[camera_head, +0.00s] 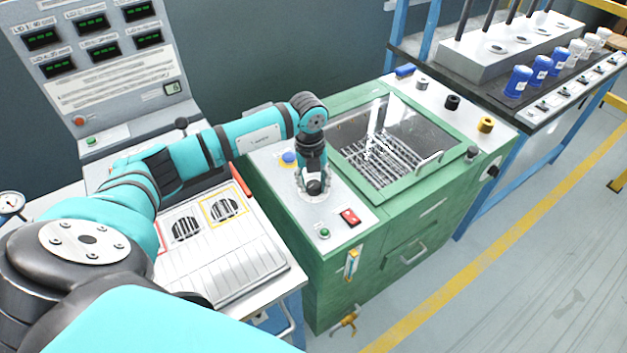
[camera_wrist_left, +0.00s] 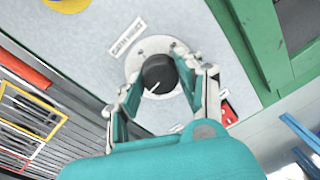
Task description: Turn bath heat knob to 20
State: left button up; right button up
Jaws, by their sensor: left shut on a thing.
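The bath heat knob (camera_wrist_left: 159,74) is black with a white pointer line and sits on a pale round dial plate, with a label (camera_wrist_left: 127,35) reading "BATH HEAT" beside it in the left wrist view. The pointer is aimed toward the lower left of that view; the scale numbers are too small to read. My left gripper (camera_wrist_left: 162,88) has its fingers on either side of the knob, shut on it. In the head view my left gripper (camera_head: 315,188) comes down from above onto the panel and mostly hides the knob. My right gripper is not in view.
The knob is on the grey top panel of a green bath cabinet (camera_head: 340,270). A glass-lidded basin (camera_head: 385,150) lies to the right, a vented panel (camera_head: 225,250) to the left.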

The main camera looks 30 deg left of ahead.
aim_at(311, 186)
pick_arm(q)
jog(key=n, duration=0.4)
jog(key=shift+r+p, duration=0.1)
jog(key=shift+p, duration=0.25)
jog(key=shift+n, duration=1.8)
jog(key=o, duration=1.1)
jog(key=shift+o, duration=0.2)
notch_tip(311, 186, up, 12)
jog(key=shift+s, duration=0.35)
